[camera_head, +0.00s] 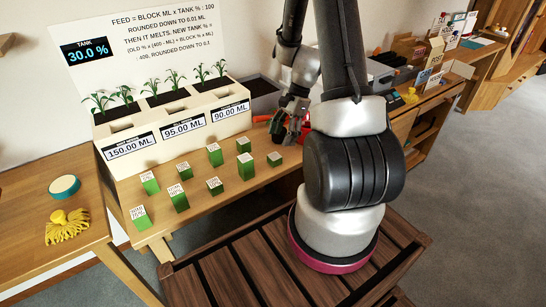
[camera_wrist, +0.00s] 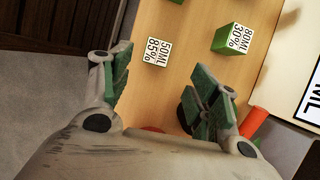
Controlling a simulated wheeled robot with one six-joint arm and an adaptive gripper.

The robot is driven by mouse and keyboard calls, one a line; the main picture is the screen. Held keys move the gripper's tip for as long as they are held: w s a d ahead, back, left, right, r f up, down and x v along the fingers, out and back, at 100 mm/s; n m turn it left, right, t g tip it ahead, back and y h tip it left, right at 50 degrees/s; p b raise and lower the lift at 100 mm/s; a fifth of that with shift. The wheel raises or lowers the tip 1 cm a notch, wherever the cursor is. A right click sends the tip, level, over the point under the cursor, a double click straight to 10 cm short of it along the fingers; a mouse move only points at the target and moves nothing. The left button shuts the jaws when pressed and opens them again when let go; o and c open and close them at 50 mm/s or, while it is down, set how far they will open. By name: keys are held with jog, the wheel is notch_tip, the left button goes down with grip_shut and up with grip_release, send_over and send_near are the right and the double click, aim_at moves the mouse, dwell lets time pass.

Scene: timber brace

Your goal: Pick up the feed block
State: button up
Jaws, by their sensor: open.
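Several green feed blocks with white labelled tops stand on the wooden bench. In the head view one stands at the front left (camera_head: 140,217), and another (camera_head: 274,159) stands at the right end, nearest my gripper (camera_head: 290,128). In the wrist view my gripper (camera_wrist: 163,68) is open and empty, with green pads on its fingers. A block marked 50ML 85% (camera_wrist: 152,53) shows beyond the fingertips, in line with the gap between them and apart from both. A block marked 80ML 30% (camera_wrist: 233,39) stands to its right. A third block (camera_wrist: 177,1) is cut off at the top edge.
A white planter (camera_head: 180,143) with seedlings stands behind the blocks, its slots labelled 150.00, 95.00 and 90.00 ML. The tank display (camera_head: 87,52) reads 30.0 %. A red object (camera_wrist: 255,122) lies beside my right finger.

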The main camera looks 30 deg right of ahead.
jog(key=x, duration=0.7)
jog(key=shift+s+a+f, duration=0.25)
jog(key=shift+s+f, duration=0.05)
jog(key=shift+f, duration=0.05)
jog(key=c, duration=1.1)
